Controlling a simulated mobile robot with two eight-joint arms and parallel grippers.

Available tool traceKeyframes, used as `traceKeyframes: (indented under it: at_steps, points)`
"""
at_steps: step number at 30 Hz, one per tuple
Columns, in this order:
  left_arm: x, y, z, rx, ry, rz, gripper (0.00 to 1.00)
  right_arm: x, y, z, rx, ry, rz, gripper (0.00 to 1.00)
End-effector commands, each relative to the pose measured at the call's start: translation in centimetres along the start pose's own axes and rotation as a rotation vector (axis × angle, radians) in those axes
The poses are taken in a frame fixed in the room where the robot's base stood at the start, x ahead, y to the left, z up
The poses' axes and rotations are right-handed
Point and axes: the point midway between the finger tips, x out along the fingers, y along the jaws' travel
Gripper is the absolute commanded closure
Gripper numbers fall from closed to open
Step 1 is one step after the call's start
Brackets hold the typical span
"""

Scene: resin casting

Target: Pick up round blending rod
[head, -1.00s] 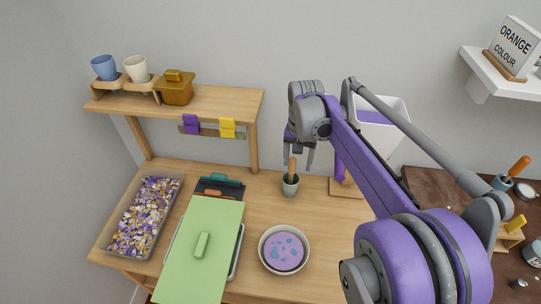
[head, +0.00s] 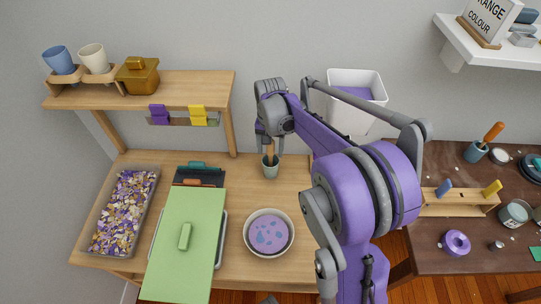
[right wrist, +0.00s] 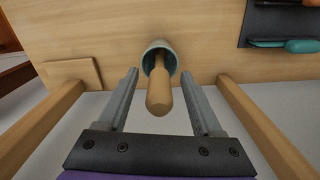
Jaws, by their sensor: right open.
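The round blending rod, a wooden stick with a rounded end, stands in a small grey-green cup (head: 270,170) near the back of the wooden table. In the right wrist view the rod (right wrist: 159,92) points towards the camera, its lower end inside the cup (right wrist: 160,53). My right gripper (head: 268,143) is over the cup, and in the head view it partly hides the rod. In the right wrist view its two fingers are open on either side of the rod, with a gap on both sides. My left gripper is not in view.
A bowl with purple, blue-spotted contents (head: 269,233) stands in front of the cup. Left of it are a green lidded board (head: 185,260), dark tool holder (head: 200,176) and tray of coloured chips (head: 125,210). A shelf (head: 190,88) stands behind. A white bin (head: 357,78) is at back right.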

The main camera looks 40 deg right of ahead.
Motion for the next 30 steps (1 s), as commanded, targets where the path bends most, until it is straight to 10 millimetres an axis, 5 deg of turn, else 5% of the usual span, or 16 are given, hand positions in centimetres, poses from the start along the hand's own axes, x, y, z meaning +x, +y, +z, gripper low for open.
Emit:
traceKeyframes:
  at_steps: [4,12,23,30]
  points:
    - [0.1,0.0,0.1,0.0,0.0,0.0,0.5,1.6,0.0,0.0,0.0,0.0,0.0,0.33]
    - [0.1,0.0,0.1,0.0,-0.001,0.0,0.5,1.9,0.1,0.0,0.0,0.0,0.0,0.33]
    - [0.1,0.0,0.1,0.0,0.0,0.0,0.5,1.9,0.1,0.0,0.0,0.0,0.0,0.98]
    - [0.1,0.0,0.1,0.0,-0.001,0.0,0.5,1.9,0.1,0.0,0.0,0.0,0.0,1.0]
